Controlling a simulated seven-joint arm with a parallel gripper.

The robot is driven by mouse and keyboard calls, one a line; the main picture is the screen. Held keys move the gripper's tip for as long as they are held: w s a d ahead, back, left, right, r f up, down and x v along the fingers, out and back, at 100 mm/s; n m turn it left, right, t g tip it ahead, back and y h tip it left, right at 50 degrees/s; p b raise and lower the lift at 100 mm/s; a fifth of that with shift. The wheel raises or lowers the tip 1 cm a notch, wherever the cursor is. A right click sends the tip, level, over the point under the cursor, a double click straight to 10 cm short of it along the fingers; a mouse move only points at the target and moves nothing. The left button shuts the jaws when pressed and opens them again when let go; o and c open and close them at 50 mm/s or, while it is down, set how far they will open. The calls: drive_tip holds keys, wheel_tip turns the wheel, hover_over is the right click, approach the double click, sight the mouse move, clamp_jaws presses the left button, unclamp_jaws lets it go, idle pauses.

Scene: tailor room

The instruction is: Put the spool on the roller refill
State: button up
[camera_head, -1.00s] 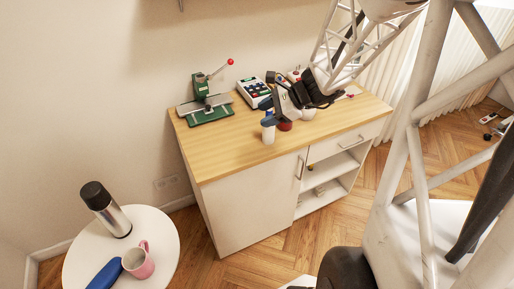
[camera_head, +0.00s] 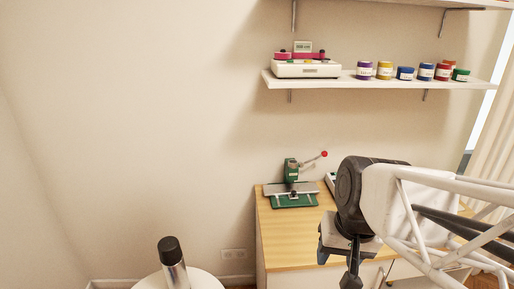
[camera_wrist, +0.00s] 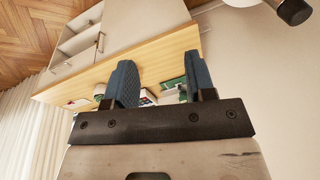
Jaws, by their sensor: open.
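My gripper (camera_head: 350,272) is in front of the wooden-topped cabinet at the right of the head view, fingers pointing down and partly cut off by the bottom edge. In the wrist view its two blue fingers (camera_wrist: 162,80) stand apart with nothing between them. I cannot make out the roller refill in either current view.
The wall shelf (camera_head: 330,82) also bears a white device with pink parts (camera_head: 306,67). A green press (camera_head: 293,190) stands on the cabinet top (camera_head: 283,242). My arm hides the cabinet's right part.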

drive_tip(key=shift+s+r+n+t+h, duration=0.15)
drive_tip(key=shift+s+r+n+h, duration=0.15)
drive_tip(key=shift+s+n, duration=0.2)
drive_tip(key=shift+s+r+n+t+h, duration=0.2)
drive_tip(key=shift+s+n+h, duration=0.1)
drive_tip(key=shift+s+n, duration=0.2)
idle(0.8)
